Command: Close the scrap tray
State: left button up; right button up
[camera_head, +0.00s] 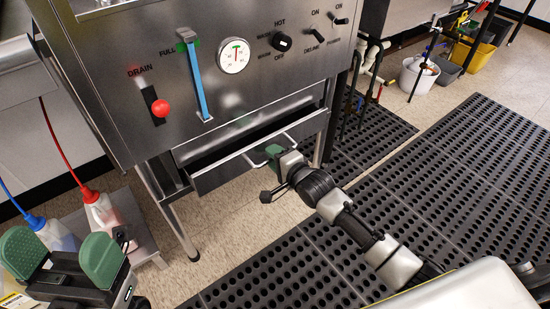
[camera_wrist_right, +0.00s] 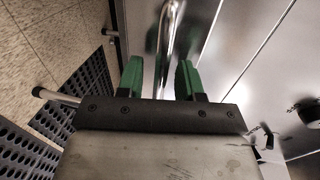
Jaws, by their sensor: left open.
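The scrap tray (camera_head: 258,150) is a steel drawer under the control panel. It stands partly out, with a dark gap above its front. Its bar handle (camera_head: 283,140) runs across the front; the handle also shows in the right wrist view (camera_wrist_right: 168,35). My right gripper (camera_head: 274,151) is at the handle. In the right wrist view, my right gripper's green fingers (camera_wrist_right: 159,80) stand apart on either side of the bar, with room between them. My left gripper (camera_head: 62,258) is open and empty at the lower left, away from the tray.
The steel panel (camera_head: 205,80) with a red drain knob, gauge and switches is above the tray. Bottles with red and blue tubes (camera_head: 103,213) stand near my left gripper. A table leg (camera_head: 172,215) stands left of the tray. Black mats (camera_head: 440,180) cover the floor at right.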

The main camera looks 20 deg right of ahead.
grip_shut()
jog(key=x, duration=0.2)
jog(key=r+x, duration=0.1)
jog(key=x, duration=0.1)
jog(key=shift+w+f+b, duration=0.1)
jog(key=shift+f+b, duration=0.05)
jog(key=shift+b, duration=0.15)
jog(key=shift+w, duration=0.1)
